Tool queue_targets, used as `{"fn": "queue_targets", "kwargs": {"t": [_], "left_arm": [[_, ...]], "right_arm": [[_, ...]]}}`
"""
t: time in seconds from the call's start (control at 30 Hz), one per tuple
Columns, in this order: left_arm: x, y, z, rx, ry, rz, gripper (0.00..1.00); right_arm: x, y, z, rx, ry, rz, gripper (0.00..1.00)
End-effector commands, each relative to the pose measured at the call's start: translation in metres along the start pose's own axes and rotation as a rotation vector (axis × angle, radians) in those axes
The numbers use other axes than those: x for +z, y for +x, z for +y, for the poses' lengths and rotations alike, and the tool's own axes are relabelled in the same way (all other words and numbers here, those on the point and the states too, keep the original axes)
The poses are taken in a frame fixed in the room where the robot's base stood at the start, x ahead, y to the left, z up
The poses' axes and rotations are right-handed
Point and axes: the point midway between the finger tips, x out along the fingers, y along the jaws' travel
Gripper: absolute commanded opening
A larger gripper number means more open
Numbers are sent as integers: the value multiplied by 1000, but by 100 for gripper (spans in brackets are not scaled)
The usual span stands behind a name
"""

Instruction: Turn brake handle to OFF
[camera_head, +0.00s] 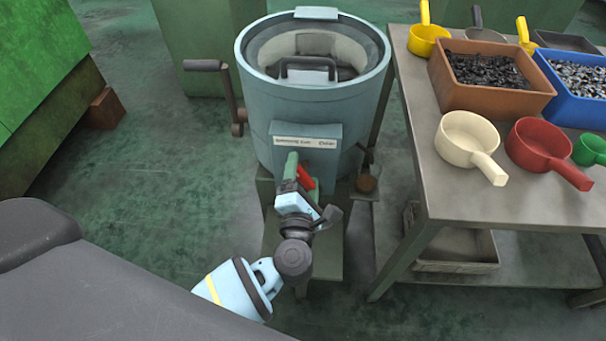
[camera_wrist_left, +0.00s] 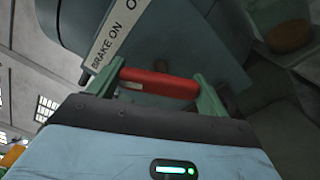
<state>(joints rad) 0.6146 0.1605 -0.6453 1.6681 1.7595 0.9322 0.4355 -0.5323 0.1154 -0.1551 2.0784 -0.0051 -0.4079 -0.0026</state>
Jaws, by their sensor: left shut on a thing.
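The red brake handle (camera_head: 305,177) is on the front of the grey-blue round drum machine (camera_head: 285,120), below a white label plate (camera_head: 305,143). My left gripper (camera_head: 302,181) reaches the machine's front and is shut on the handle. In the left wrist view the red handle (camera_wrist_left: 160,83) lies across between the two green fingers of my left gripper (camera_wrist_left: 162,88). The label (camera_wrist_left: 115,42) there reads "BRAKE ON", with a further letter cut off at the top edge. The handle's pivot is partly hidden. My right gripper is not in view.
A crank handle (camera_head: 225,85) sticks out on the drum's left. A grey table (camera_head: 440,190) at right holds an orange bin (camera_head: 490,90), a blue bin (camera_head: 565,100) and several scoops. A small box (camera_head: 460,255) sits on its lower shelf. The green floor (camera_head: 150,190) at left is clear.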

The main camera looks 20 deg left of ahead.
Motion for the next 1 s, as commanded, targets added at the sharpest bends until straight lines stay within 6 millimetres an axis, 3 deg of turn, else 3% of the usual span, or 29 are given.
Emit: {"fn": "queue_targets", "kwargs": {"t": [0.27,1.0], "left_arm": [[2,0,3,-1,163,3,55],[2,0,2,-2,841,2,55]], "right_arm": [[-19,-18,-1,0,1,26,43],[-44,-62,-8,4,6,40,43]]}}
